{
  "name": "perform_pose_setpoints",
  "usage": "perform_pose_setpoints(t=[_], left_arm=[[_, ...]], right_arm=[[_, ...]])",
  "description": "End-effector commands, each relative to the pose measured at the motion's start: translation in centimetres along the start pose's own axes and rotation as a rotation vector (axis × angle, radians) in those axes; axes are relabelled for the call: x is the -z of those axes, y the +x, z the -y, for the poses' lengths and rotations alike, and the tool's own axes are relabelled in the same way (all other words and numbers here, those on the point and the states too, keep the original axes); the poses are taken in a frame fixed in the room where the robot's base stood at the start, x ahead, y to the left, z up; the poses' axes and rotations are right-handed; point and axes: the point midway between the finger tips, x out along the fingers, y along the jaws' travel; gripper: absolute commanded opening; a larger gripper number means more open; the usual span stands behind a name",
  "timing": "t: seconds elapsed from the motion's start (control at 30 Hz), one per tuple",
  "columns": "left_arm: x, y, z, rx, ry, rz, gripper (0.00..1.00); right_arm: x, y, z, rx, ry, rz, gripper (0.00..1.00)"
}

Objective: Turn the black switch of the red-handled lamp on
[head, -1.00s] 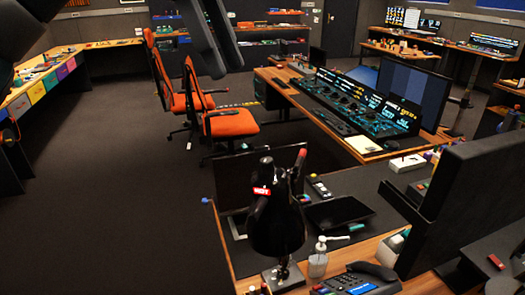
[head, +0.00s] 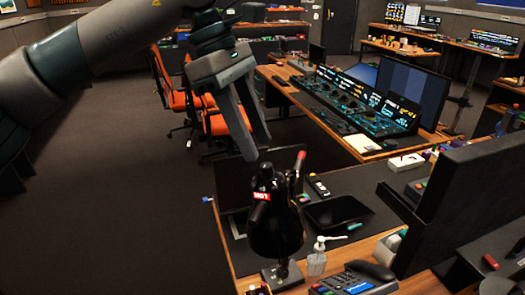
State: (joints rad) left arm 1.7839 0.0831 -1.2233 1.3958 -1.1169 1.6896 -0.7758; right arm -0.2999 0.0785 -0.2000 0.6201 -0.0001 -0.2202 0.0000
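The black lamp (head: 275,228) stands on the desk in the lower middle of the head view, with its shade facing down and a red-and-white "HOT" label on it. Its red handle (head: 300,157) sticks up on the right side of the lamp head. I cannot make out the black switch apart from the dark lamp head. My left gripper (head: 257,148) reaches in from the upper left, fingers pointing down and apart with nothing between them. Its fingertips appear just above the top of the lamp head; I cannot tell whether they touch it. My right gripper is not in view.
A soap pump bottle (head: 317,262), a desk phone (head: 356,280) and a black tray (head: 337,211) are close to the lamp. A dark monitor panel (head: 450,205) rises at the right. Orange chairs (head: 215,122) and a console (head: 365,105) stand behind.

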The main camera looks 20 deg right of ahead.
Motion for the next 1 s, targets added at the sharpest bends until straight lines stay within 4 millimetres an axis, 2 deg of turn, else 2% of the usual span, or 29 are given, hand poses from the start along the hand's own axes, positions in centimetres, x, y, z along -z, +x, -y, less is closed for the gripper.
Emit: perform_pose_setpoints(t=[0.1, 0.3, 0.47, 0.73, 0.77, 0.9, 1.0], left_arm=[[-0.1, 1.8, 0.1, 0.003, 0.002, 0.0, 0.37], [0.0, 3.9, 0.0, 0.001, 0.0, -0.001, 0.37], [0.0, 4.7, 0.0, 0.0, 0.0, 0.0, 0.37], [0.0, 4.8, 0.0, 0.0, 0.0, 0.0, 0.37], [0.0, 4.8, 0.0, 0.0, 0.0, 0.0, 0.32], [0.0, 4.7, 0.0, 0.0, 0.0, 0.0, 0.0], [0.0, 4.7, 0.0, 0.0, 0.0, 0.0, 0.0]], right_arm=[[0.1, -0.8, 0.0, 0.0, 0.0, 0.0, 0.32], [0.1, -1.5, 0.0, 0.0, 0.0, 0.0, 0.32], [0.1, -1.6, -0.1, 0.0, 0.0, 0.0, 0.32], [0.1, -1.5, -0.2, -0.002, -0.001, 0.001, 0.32], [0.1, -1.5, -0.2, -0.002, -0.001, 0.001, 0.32], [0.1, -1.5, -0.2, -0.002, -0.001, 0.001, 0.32], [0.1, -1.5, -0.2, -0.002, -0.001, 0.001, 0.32]])
